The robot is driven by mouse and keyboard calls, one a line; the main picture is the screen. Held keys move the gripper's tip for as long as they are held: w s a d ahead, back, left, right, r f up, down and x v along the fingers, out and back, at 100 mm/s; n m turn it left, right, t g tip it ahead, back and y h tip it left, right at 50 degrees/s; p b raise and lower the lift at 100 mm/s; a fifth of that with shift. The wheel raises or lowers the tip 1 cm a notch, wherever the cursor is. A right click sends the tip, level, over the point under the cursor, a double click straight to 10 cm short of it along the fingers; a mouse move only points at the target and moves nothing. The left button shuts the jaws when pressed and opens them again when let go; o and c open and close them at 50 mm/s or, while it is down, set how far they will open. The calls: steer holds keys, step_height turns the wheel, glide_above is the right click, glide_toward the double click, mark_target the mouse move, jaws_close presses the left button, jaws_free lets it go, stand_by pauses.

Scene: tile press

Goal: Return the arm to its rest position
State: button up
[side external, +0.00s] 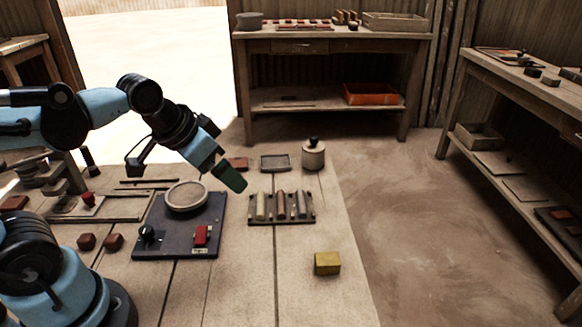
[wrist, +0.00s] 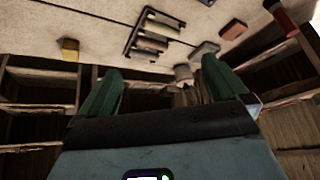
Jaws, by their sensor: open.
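My gripper (side external: 231,177) is raised above the worktable (side external: 330,309) in the side external view, its green fingers tilted down to the right. In the wrist view, my gripper (wrist: 160,82) shows two green fingers spread apart with nothing held between them. The tile press (side external: 178,236), a dark base with a round pale plate (side external: 187,195), a black knob and a red switch (side external: 201,236), stands left of and below the gripper. The fingers appear clear of all objects.
A rack with several rollers (side external: 282,207), a lidded jar (side external: 313,155), a grey tray (side external: 275,162) and a yellow block (side external: 327,263) sit on the worktable. Small red blocks (side external: 114,242) lie left. A bench (side external: 335,37) stands behind; a side table (side external: 535,85) stands right.

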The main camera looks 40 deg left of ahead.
steer(key=shift+s+f+n+t, duration=0.4)
steer(key=shift+s+n+t, duration=0.1)
steer(key=shift+s+n, duration=0.15)
stand_by(2.1)
steer(key=w+d+r+m+g, duration=0.3)
steer(key=w+r+m+g, duration=0.55)
steer(key=w, duration=0.65)
step_height(320, 180, down, 9)
steer(key=t, duration=0.1)
steer(key=shift+s+a+m, duration=0.2)
steer(key=shift+s+m, duration=0.05)
steer(key=shift+m, duration=0.05)
steer(key=shift+r, duration=0.1)
stand_by(0.4)
